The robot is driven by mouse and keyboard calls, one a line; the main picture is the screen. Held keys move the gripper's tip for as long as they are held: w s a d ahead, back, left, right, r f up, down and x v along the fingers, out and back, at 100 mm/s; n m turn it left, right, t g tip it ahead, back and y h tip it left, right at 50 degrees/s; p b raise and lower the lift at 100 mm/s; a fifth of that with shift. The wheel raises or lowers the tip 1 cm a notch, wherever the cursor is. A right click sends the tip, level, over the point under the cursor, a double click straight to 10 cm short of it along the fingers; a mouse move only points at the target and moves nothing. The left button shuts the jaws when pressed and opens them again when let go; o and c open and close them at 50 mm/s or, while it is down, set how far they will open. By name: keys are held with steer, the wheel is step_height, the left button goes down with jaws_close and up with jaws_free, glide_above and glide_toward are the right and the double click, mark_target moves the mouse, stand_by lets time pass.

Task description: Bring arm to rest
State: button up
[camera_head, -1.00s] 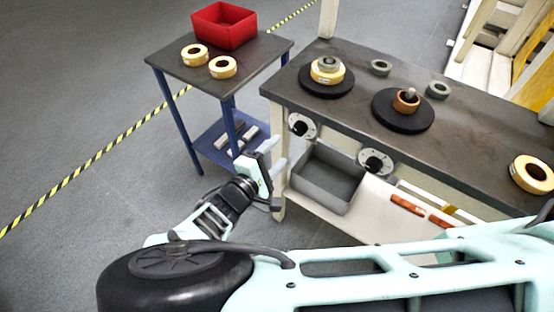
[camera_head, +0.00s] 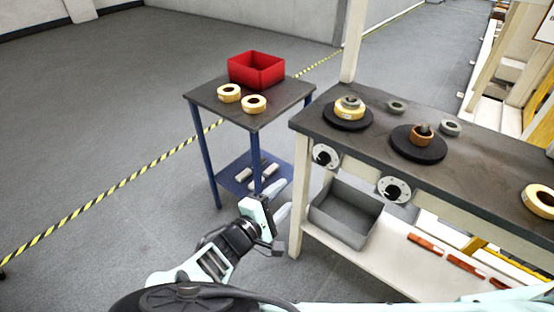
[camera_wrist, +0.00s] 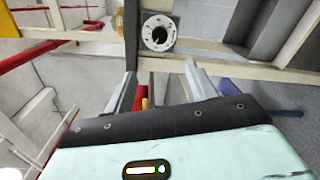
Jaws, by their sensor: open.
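My gripper (camera_head: 280,200) is open and empty in the head view. It hangs low in front of the gap between the small blue-legged table (camera_head: 205,93) and the long workbench (camera_head: 478,172). My arm is folded low along the bottom of the picture. In the wrist view the two fingers of my gripper (camera_wrist: 158,85) stand apart with nothing held between them. Beyond them a round dial (camera_wrist: 158,32) shows on the bench front.
A red bin (camera_head: 256,70) and two yellow rings stand on the small table. The bench carries black discs (camera_head: 418,145) with rings on them, and loose rings. A grey tray (camera_head: 345,213) sits on the bench's lower shelf. Open floor (camera_head: 90,120) lies to the left.

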steer(key=shift+d, duration=0.1)
steer(key=s+d+r+m+g+y, duration=0.35)
steer(key=s+d+g, duration=0.45)
steer(key=g, duration=0.3)
steer(key=s+d+r+m+g+y+p, duration=0.1)
steer(key=s+r+y, duration=0.3)
steer(key=s+r, duration=0.3)
steer(key=s+d+r+m+y+p, duration=0.1)
steer(key=s+r+y, duration=0.3)
steer(key=r, duration=0.8)
steer(key=s+d, duration=0.1)
steer(key=s, duration=0.1)
steer(key=shift+s+r+g+y, duration=0.35)
steer(key=shift+g, duration=0.05)
steer(key=shift+m, duration=0.25)
